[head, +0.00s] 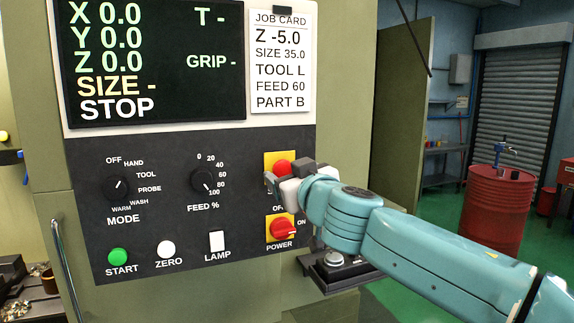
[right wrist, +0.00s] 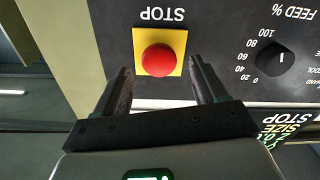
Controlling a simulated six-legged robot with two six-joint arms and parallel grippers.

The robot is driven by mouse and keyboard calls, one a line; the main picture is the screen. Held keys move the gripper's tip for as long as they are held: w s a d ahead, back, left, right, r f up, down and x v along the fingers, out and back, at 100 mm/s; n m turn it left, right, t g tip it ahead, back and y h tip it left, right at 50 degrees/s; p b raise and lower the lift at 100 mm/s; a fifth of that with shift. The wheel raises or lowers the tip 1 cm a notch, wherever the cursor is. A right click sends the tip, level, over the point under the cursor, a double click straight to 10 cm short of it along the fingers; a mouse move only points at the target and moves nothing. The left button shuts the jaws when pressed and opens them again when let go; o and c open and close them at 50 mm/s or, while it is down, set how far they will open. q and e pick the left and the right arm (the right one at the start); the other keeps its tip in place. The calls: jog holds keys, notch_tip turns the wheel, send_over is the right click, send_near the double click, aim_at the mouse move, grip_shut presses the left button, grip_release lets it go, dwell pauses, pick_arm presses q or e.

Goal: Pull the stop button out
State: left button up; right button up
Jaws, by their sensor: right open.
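The stop button (head: 282,166) is a red mushroom head on a yellow plate, on the dark control panel. In the head view my right gripper (head: 284,181) is in front of it and hides its lower part. In the right wrist view the stop button (right wrist: 158,60) shows whole, upside down under the word STOP. My right gripper (right wrist: 162,72) is open, with one finger on each side of the button in the picture. A gap shows between each finger and the red head. Whether the fingertips reach level with the head, I cannot tell. My left gripper is not in view.
The red power switch (head: 282,229) sits just below my right gripper. The feed knob (head: 202,181) and mode knob (head: 118,189) are to the left. The screen (head: 155,65) reads STOP. A small shelf (head: 340,276) juts out at the lower right.

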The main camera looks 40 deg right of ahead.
jog(key=shift+x, duration=1)
